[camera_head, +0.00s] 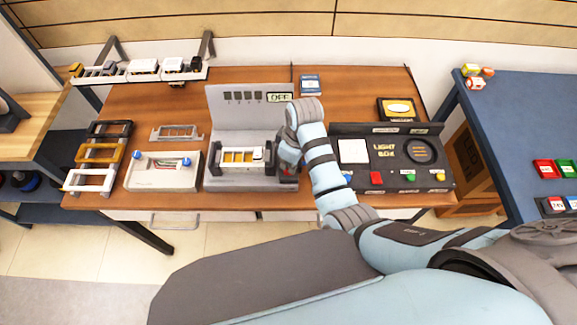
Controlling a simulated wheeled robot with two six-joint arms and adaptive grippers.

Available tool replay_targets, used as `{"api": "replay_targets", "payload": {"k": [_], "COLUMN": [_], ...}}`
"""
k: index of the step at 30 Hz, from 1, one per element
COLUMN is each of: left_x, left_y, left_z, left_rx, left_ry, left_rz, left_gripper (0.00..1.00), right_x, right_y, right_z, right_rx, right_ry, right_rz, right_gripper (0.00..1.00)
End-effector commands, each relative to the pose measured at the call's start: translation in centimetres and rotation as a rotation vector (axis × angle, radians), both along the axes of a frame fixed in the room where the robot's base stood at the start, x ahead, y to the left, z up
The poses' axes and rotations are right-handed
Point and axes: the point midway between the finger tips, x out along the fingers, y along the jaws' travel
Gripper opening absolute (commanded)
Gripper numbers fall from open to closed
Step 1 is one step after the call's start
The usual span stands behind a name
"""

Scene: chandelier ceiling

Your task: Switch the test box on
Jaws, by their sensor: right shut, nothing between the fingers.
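The test box (230,118) is the light grey unit with an upright back panel in the middle of the wooden table. Its display (279,97) reads OFF. A dark frame with yellow and white parts (243,156) sits on its base. My right gripper (288,166) is shut and empty at the box's right front corner, pointing down. A little red (290,179) shows just below the fingertips, on the box's right side; the gripper hides most of it. I cannot tell whether they touch. My left gripper is out of view.
A dark light box (390,181) with coloured buttons stands right of my right arm. A white unit with blue knobs (160,180) and a frame rack (98,155) stand at the left. A wall shelf (150,77) is behind. A blue table (515,125) is at the right.

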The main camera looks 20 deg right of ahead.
Motion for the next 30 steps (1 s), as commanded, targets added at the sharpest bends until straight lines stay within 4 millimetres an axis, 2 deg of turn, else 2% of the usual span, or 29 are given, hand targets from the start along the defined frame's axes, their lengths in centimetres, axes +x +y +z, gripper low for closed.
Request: {"api": "replay_targets", "payload": {"k": [30], "left_x": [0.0], "left_y": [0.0], "left_z": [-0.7], "left_rx": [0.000], "left_ry": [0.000], "left_rz": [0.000], "left_gripper": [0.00], "right_x": [0.0], "right_y": [0.0], "right_z": [-1.6], "right_rx": [-0.001], "right_ry": [0.001], "right_rz": [0.000], "right_gripper": [0.00]}}
